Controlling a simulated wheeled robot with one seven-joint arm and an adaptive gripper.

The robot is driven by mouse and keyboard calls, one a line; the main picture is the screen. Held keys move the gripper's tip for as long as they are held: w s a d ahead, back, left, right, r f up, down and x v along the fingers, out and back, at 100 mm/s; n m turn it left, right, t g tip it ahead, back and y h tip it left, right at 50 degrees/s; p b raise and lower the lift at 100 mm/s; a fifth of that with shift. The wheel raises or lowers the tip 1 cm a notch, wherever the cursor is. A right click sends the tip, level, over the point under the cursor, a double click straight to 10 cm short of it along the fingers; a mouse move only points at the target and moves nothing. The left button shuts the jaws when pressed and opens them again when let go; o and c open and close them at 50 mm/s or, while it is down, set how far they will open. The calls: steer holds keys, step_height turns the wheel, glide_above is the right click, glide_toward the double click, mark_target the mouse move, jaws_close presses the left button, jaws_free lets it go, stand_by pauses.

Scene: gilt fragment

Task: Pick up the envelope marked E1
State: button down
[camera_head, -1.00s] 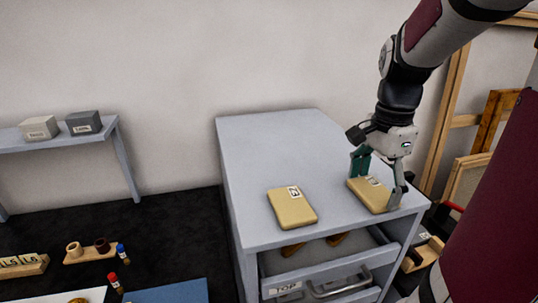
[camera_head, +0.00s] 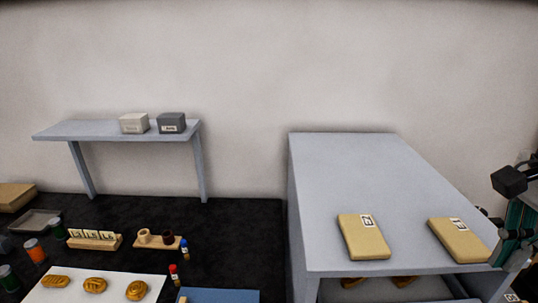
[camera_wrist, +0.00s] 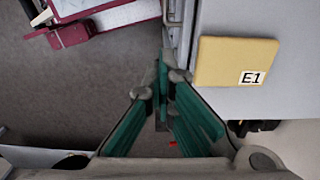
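An envelope marked E1 (camera_wrist: 236,62) lies flat near the edge of the grey cabinet top (camera_wrist: 262,18) in the wrist view. It is tan, with a white label at its lower right corner. In the head view two similar tan envelopes lie on the cabinet, a left one (camera_head: 363,238) and a right one (camera_head: 455,243); their labels are too small to read surely there. My gripper (camera_wrist: 162,82) is empty, off the cabinet's side, with floor below it. E1 is to its right in the wrist view, apart from it. The finger opening is unclear. The head view's right edge cuts off my gripper.
The cabinet's front drawer (camera_head: 390,290) is open below the envelopes. A wall shelf (camera_head: 95,131) holds two small boxes. The lower dark counter at left bears pastries on a white board (camera_head: 66,291), a rack of tiles (camera_head: 95,240) and cups. The rear of the cabinet top is clear.

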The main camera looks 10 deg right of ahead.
steer(key=s+a, duration=0.2)
steer(key=s, duration=0.3)
steer(key=shift+s+r, duration=0.25)
steer(key=shift+s, duration=0.1)
steer(key=shift+c, duration=2.4)
jaws_free()
steer(key=shift+r, duration=0.15)
